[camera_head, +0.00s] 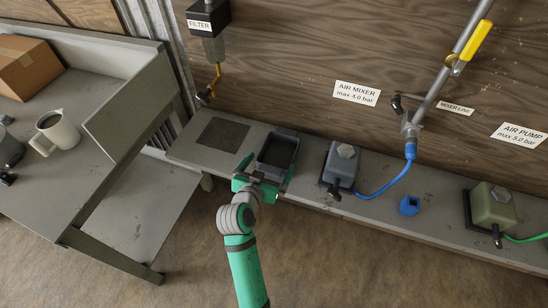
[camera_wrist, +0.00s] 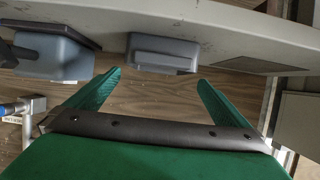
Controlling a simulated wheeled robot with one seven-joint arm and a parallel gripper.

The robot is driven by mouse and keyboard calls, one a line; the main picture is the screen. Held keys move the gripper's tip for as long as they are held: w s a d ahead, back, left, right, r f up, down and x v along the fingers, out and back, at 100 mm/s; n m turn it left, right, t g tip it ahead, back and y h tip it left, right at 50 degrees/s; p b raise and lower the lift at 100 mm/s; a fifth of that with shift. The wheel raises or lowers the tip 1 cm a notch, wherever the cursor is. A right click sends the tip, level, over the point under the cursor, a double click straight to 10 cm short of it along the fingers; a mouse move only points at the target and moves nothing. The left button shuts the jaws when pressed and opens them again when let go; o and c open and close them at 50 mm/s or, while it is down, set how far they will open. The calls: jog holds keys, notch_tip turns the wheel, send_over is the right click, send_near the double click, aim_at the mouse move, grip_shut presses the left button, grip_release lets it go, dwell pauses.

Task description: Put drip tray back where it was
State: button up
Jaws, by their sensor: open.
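The drip tray (camera_head: 277,152), a dark rectangular open tray with a grey rim, sits on the bench just right of a dark square patch (camera_head: 222,134). The patch lies below and slightly right of the filter (camera_head: 208,28). My gripper (camera_head: 264,180) is open at the tray's near side. In the wrist view the tray (camera_wrist: 163,53) lies ahead, between the spread green fingers (camera_wrist: 159,76). Nothing is held. I cannot tell whether the fingers touch the tray. The dark patch also shows in the wrist view (camera_wrist: 262,65), apart from the tray.
A blue-grey air mixer unit (camera_head: 341,165) with a blue hose stands close right of the tray. A small blue block (camera_head: 409,205) and a green pump unit (camera_head: 492,205) are farther right. A side table at left holds a mug (camera_head: 58,132) and a cardboard box (camera_head: 28,68).

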jog(key=shift+v, duration=0.85)
jog(key=shift+s+f, duration=0.1)
jog(key=shift+s, duration=0.15)
jog(key=s+f+n+y, duration=0.2)
jog(key=s+f, duration=0.2)
jog(key=s, duration=0.6)
jog(key=s+f+n+y, duration=0.2)
jog(key=s+f, duration=0.3)
jog(key=s, duration=0.4)
jog(key=s+d+r+t, duration=0.1)
jog(key=s+r, duration=0.2)
jog(key=s, duration=0.6)
jog(key=s+d+r+t, duration=0.1)
jog(key=s+r, duration=0.3)
jog(key=s, duration=0.5)
jog(key=shift+s+d+r+t, duration=0.15)
jog(key=shift+d+r+t, duration=0.15)
jog(key=shift+d, duration=0.35)
